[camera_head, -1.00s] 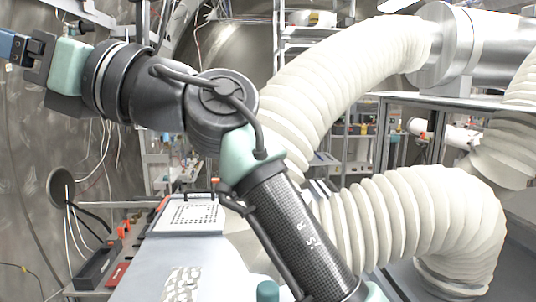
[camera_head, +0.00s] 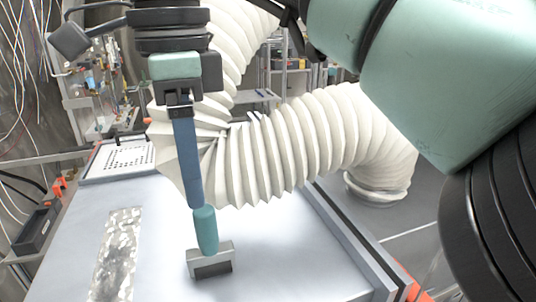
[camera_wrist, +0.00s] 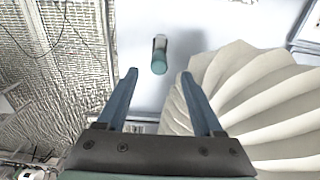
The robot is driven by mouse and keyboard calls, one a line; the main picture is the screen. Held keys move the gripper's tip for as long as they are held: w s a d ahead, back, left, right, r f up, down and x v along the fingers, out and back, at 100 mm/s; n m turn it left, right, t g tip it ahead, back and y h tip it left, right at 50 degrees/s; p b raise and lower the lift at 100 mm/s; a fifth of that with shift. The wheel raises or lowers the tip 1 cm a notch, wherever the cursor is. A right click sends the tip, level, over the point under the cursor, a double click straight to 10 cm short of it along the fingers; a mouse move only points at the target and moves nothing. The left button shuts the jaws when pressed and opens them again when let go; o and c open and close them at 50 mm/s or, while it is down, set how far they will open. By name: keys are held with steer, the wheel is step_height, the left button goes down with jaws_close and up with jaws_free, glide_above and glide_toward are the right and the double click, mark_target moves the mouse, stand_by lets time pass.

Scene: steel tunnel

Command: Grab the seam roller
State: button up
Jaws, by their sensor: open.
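The seam roller (camera_head: 206,232) has a teal handle and a grey bracket-like head. It stands upright on the pale bench top (camera_head: 300,275), handle end up. In the wrist view the roller (camera_wrist: 159,58) shows end-on, centred ahead of the fingertips. My gripper (camera_head: 193,204) points down from above, its blue fingers over the handle in the head view, where they overlap each other. The wrist view shows my gripper (camera_wrist: 159,75) open, with nothing between the fingers. Whether the fingertips have reached the handle's height is hard to tell.
A ribbed white duct (camera_head: 330,140) curves just behind and right of the roller; it lies close to my right finger in the wrist view (camera_wrist: 240,95). A patterned metal strip (camera_head: 118,255) and a dotted white panel (camera_head: 122,157) lie left. The bench right of the roller is clear.

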mark_target(206, 229)
step_height(206, 229, down, 4)
steer(key=shift+f+p, duration=0.1)
steer(key=shift+p, duration=0.2)
steer(key=shift+w+d+f+p, duration=0.15)
steer(key=shift+f+p, duration=0.45)
steer(key=shift+f, duration=0.75)
steer(key=shift+s+d+f+p, duration=0.15)
steer(key=shift+f+p, duration=0.45)
steer(key=shift+f, duration=0.7)
steer(key=shift+w, duration=0.1)
jaws_close()
